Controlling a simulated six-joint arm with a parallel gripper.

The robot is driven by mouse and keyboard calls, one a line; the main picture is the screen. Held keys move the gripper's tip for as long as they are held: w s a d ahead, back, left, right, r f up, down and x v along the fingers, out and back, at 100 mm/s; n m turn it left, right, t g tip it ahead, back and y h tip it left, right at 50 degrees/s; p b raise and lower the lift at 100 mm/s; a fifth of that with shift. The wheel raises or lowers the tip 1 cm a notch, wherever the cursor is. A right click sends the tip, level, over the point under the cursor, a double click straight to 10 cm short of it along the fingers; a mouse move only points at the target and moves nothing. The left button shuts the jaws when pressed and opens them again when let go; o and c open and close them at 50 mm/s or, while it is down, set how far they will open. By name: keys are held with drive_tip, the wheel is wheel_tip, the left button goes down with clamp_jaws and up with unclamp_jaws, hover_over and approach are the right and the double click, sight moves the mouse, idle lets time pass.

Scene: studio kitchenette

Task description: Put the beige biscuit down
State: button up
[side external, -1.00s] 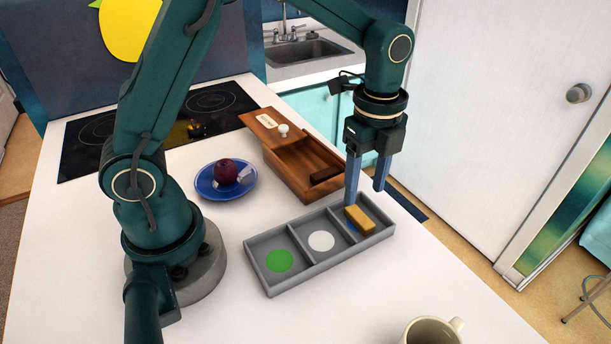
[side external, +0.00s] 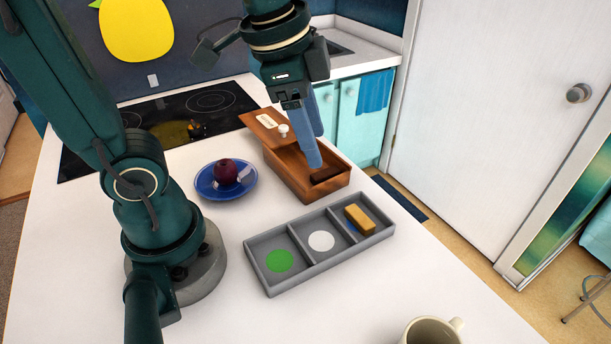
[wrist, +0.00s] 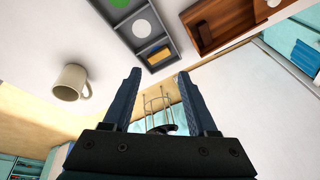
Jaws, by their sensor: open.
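The beige biscuit (side external: 359,219) lies in the right compartment of the grey tray (side external: 271,287), over a blue spot that shows at its edge. The biscuit also shows in the wrist view (wrist: 159,55). My gripper (side external: 318,160) is open and empty. In the side view it is raised, in line with the wooden box and apart from the biscuit. In the wrist view the gripper's fingers (wrist: 155,78) stand apart with nothing between them. The tray's middle compartment has a white spot (side external: 321,241) and its left one a green spot (side external: 279,261); both are empty.
The wooden box (side external: 287,178) stands behind the tray, its lid (side external: 262,122) slid back and a dark brown block (side external: 326,175) inside. A blue plate (side external: 207,187) with a dark round fruit (side external: 226,172) is to its left. A mug (side external: 430,330) stands at the front right.

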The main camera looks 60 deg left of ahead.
drive_tip(key=shift+s+a+f+n+t, duration=0.15)
drive_tip(key=shift+s+f+n+t, duration=0.2)
drive_tip(key=shift+s+n, duration=0.7)
drive_tip(key=shift+s+a+f+n+t, duration=0.15)
drive_tip(key=shift+s+f+n+t, duration=0.4)
drive_tip(key=shift+n, duration=0.8)
drive_tip(key=shift+s+a+f+n+t, duration=0.15)
drive_tip(key=shift+s+n+t, duration=0.05)
drive_tip(key=shift+s+n, duration=0.95)
drive_tip(key=shift+w, duration=0.1)
